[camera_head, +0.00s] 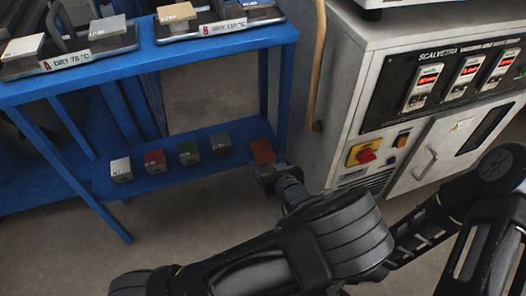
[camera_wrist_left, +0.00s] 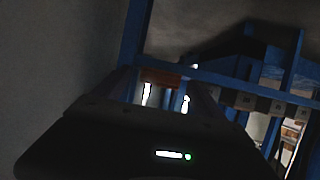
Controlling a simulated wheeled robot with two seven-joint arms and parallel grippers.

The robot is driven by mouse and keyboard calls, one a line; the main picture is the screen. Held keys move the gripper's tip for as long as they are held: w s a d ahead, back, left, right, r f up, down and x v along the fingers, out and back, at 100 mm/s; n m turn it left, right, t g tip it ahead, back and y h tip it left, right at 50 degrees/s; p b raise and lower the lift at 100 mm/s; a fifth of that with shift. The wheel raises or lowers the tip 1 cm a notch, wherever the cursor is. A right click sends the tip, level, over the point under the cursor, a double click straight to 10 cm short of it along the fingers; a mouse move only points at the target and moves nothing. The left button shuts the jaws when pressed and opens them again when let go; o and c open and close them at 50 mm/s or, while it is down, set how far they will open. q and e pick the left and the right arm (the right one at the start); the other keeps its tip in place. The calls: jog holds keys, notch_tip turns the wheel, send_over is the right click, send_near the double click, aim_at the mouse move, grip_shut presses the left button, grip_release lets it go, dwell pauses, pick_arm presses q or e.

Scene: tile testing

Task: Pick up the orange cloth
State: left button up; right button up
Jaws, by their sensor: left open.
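The orange cloth (camera_head: 262,151) lies folded at the right end of the blue lower shelf (camera_head: 165,182). In the left wrist view the cloth (camera_wrist_left: 160,79) shows as a dim orange strip ahead, between my fingers. My left gripper (camera_head: 271,172) is open, at the shelf's front right edge just in front of the cloth. In the left wrist view the left gripper (camera_wrist_left: 166,92) is dark, and its grip on anything is not seen. My right gripper is not in view.
The blue upper shelf (camera_head: 180,55) holds labelled trays above. A control cabinet (camera_head: 350,110) stands close on the right.

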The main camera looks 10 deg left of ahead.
pick_arm(q)
jog(key=shift+c, duration=0.3)
jog(key=c, duration=1.4)
